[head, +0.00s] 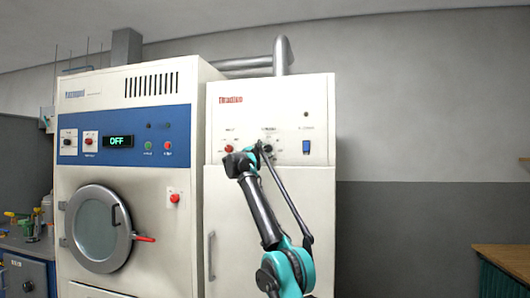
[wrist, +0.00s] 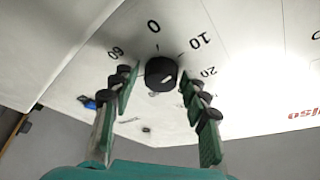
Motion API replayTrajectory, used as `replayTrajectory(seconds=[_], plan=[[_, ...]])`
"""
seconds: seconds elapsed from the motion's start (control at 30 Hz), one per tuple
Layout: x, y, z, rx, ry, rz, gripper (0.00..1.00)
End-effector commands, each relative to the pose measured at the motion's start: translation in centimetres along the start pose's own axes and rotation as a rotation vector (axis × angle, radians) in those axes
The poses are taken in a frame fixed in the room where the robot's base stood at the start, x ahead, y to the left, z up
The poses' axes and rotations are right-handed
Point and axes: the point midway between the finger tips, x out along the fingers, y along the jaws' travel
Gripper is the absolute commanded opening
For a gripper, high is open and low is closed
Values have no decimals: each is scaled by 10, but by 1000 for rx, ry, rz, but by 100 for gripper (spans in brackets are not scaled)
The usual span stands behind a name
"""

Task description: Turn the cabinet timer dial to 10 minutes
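The cabinet (head: 317,120) is the white unit in the middle of the head view, with a control panel on its upper front. The black round timer dial (wrist: 160,74) is in the middle of the wrist view, with 0, 10, 20 and 60 printed around it. I cannot clearly read where its pointer stands. My gripper (wrist: 160,90) is open, one green-padded finger on each side of the dial, with gaps visible between the pads and the knob. In the head view my gripper (head: 264,148) is at the panel and partly covers the dial.
A red knob (head: 229,148) is left of the dial and a blue switch (head: 306,147) right of it. The dry-cleaning machine (head: 125,180), its display reading OFF, stands to the left. The wall side at right is free; a wooden counter (head: 505,258) is at far right.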

Motion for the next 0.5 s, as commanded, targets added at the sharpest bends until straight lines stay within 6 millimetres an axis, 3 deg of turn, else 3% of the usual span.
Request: replayTrajectory(seconds=[0.5], plan=[[-4, -2, 0, -1, 0, -2, 55]])
